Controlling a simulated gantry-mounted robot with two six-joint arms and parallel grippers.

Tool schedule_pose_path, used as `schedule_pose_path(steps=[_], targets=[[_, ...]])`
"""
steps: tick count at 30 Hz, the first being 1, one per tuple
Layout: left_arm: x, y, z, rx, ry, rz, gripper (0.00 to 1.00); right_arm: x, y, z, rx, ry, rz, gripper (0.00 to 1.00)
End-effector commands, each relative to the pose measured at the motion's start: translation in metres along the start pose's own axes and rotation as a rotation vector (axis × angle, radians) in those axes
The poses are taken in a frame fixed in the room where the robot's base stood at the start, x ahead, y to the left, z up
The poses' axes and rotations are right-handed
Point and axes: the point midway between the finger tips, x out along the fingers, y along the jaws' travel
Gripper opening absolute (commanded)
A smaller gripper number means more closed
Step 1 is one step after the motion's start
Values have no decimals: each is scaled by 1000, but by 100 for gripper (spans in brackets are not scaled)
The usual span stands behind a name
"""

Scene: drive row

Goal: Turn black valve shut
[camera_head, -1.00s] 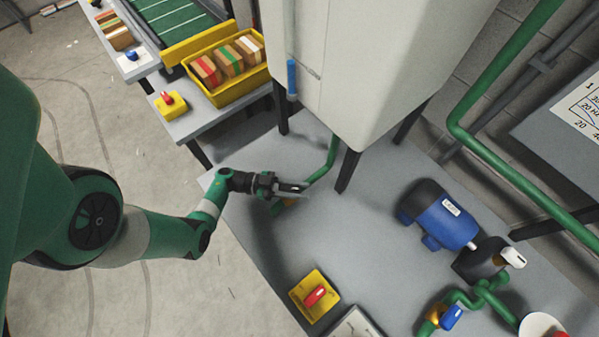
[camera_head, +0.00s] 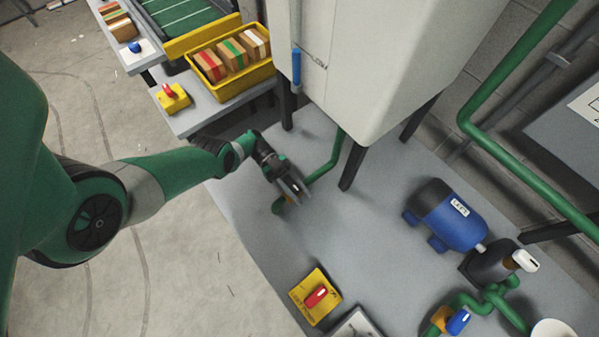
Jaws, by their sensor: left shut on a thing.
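My left gripper (camera_head: 297,191) is low over the grey table, at the valve on the green pipe (camera_head: 327,168) that comes down from under the tank. Its fingers are shut on the black valve's handle, which they mostly hide. A small bit of the orange valve body (camera_head: 290,201) shows beside and below the fingers. The gripper points down and to the right in the picture. How far the handle is turned cannot be made out. My right gripper is not in view.
The pale tank (camera_head: 390,60) on dark legs stands close behind the gripper. A yellow switch box with a red knob (camera_head: 316,296) is at the front. A blue motor (camera_head: 447,218), a pump and a blue-handled valve (camera_head: 457,321) are at right. The middle of the table is clear.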

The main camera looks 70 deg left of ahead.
Motion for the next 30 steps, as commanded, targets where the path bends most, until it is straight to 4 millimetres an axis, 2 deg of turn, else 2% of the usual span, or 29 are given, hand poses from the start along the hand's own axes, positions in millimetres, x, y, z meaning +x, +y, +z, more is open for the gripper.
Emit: schedule_pose_path(steps=[22, 23, 27, 30], targets=[[1, 3, -5, 4, 12, 68, 0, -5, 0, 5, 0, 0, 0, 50], [1, 3, -5, 4, 11, 68, 36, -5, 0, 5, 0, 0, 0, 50], [1, 3, -5, 3, 10, 67, 62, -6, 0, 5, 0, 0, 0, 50], [1, 3, -4, 2, 9, 66, 62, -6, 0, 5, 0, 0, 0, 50]])
